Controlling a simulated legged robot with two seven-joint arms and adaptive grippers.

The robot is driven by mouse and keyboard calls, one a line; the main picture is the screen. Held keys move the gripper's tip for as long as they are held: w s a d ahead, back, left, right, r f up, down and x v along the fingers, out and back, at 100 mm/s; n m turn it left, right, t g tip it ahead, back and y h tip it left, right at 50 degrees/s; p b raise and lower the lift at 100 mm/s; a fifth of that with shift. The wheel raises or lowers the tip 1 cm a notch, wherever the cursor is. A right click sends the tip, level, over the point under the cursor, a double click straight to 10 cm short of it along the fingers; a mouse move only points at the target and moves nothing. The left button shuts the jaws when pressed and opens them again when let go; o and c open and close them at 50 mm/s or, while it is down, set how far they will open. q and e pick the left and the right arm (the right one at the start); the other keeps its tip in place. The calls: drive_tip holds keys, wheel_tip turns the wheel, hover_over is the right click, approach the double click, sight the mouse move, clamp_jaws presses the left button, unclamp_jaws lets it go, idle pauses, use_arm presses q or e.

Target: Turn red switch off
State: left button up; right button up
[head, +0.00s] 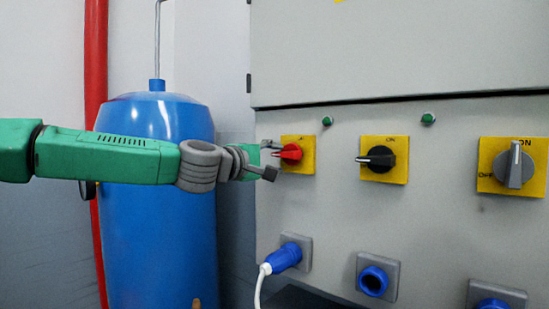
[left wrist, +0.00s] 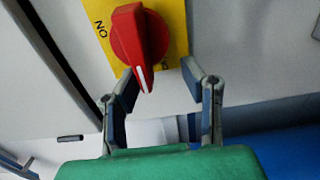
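The red switch (head: 289,153) sits on a yellow plate (head: 307,142) on the grey cabinet. Its handle points left in the head view. In the left wrist view the red switch (left wrist: 140,42) has a white mark on its tip, beside a partly hidden label; "ON" reads to the left of the knob. My left gripper (head: 272,159) is open at the left of the switch. In the left wrist view the left gripper (left wrist: 160,84) has its fingertips apart, with the handle tip between them, closer to the left finger. Contact cannot be told. My right gripper is not in view.
A black switch (head: 377,159) and a grey switch (head: 514,165) are to the right on the cabinet (head: 440,210). A blue plug (head: 283,257) with a white cable is below. A blue tank (head: 160,240) and a red pipe (head: 95,60) stand behind my left arm.

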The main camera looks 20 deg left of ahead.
use_arm(q)
drive_tip(key=shift+s+r, duration=0.1)
drive_tip(key=shift+r, duration=0.2)
drive_tip(key=v, duration=1.2)
drive_tip(key=shift+f, duration=0.2)
drive_tip(key=shift+a, duration=0.2)
